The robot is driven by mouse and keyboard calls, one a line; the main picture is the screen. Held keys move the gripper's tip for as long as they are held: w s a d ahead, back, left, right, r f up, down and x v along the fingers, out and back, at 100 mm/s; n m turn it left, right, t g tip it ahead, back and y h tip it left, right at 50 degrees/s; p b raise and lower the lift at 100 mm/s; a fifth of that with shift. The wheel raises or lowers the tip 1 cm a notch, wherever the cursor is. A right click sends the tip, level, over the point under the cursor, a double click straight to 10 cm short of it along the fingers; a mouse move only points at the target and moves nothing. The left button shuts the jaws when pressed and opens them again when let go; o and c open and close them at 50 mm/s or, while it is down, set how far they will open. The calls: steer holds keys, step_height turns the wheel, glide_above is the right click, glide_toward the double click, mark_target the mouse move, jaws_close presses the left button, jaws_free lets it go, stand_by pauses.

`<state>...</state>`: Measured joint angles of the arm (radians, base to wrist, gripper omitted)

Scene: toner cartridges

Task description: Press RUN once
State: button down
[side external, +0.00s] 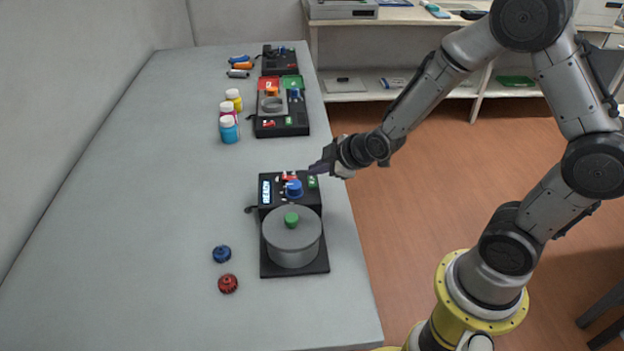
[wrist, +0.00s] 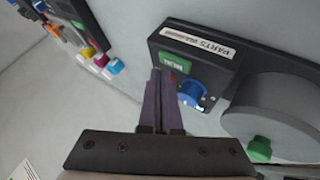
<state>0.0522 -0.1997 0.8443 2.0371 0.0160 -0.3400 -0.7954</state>
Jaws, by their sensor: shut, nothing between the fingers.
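The near machine is a black box (side external: 268,208) with a blue knob (side external: 294,188), red parts beside the knob and a small green piece (side external: 312,182) at its right end. The green piece also shows in the wrist view (wrist: 174,62), with lettering too small to read, so I cannot tell which control is RUN. The blue knob is in the wrist view too (wrist: 194,94). My gripper (side external: 312,170) is shut and empty, its tips just beyond the box's far right corner. In the wrist view its fingertips (wrist: 160,72) overlap the area beside the green piece; contact cannot be told.
A grey drum (side external: 292,242) with a green knob stands at the front of the machine. Blue (side external: 222,254) and red (side external: 228,284) caps lie to its left. Other black stations (side external: 282,125) and bottles (side external: 229,130) stand farther back. The table's left side is clear.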

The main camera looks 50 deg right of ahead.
steer(key=shift+f, duration=0.3)
steer(key=shift+f, duration=0.45)
stand_by(0.8)
steer(key=shift+r, duration=0.85)
steer(key=shift+r, duration=2.55)
